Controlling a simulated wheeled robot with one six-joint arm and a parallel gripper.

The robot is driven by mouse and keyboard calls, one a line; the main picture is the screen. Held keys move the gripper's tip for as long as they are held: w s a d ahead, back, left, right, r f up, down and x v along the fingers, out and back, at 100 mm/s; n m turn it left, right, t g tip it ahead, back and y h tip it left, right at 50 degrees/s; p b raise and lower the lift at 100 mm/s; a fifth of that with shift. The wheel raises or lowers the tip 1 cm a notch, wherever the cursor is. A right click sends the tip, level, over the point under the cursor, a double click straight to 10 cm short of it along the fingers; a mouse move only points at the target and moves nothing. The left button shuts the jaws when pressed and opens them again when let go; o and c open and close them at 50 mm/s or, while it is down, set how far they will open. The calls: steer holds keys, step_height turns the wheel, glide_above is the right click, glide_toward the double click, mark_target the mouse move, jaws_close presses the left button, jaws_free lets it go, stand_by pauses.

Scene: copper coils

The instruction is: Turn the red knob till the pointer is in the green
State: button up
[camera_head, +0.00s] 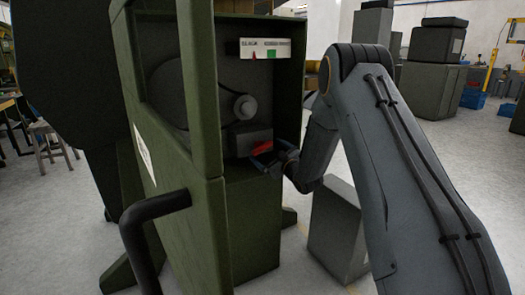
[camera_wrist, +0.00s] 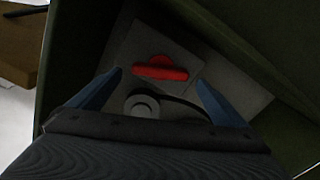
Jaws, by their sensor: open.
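The red knob (camera_wrist: 160,70) is a bar-shaped handle on a grey box inside the green cabinet. In the wrist view it lies between and just beyond the two blue fingertips of my gripper (camera_wrist: 158,82), which is open. The knob (camera_head: 262,148) also shows in the head view, partly covered by my gripper (camera_head: 268,160). I cannot tell whether the fingers touch it. The white gauge (camera_head: 265,48) is at the top of the cabinet. Its red pointer (camera_head: 254,56) stands left of the green zone (camera_head: 271,54), outside it.
The green cabinet (camera_head: 190,205) surrounds the knob with walls on both sides. A black bar handle (camera_head: 150,207) sticks out at its front left. A grey pulley (camera_head: 244,106) is above the knob. A grey box (camera_head: 336,230) stands on the floor at the right, beneath my arm.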

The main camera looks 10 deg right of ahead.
mark_target(264, 148)
steer(key=shift+x, duration=2.35)
steer(key=c, duration=1)
